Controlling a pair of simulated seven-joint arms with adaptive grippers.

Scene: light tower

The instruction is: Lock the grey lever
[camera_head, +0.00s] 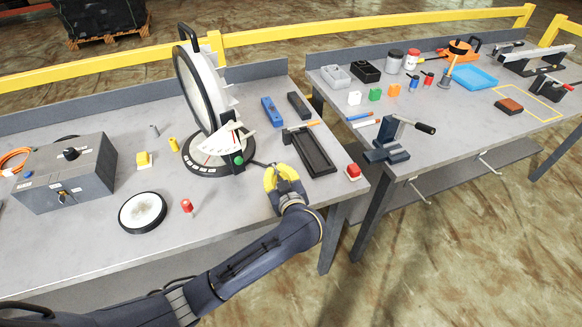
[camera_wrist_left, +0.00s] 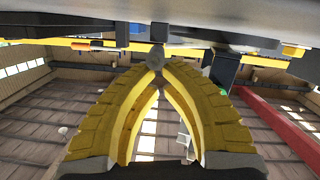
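The light tower (camera_head: 202,85), with a large round lamp head, stands on a round dark base on the left table. A pale angle scale and a green knob (camera_head: 238,160) sit low on its side. A thin dark-grey lever (camera_head: 257,163) runs right from beside the knob to my left gripper (camera_head: 271,169). In the left wrist view, the yellow fingers (camera_wrist_left: 158,68) converge on the lever's rounded grey end (camera_wrist_left: 156,56) and appear shut on it. The far side of the lever's joint is hidden. My right gripper is not in view.
A round disc (camera_head: 143,212), a red peg (camera_head: 187,206) and a grey box (camera_head: 65,175) are to the left. A second table (camera_head: 450,125) holds other parts.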

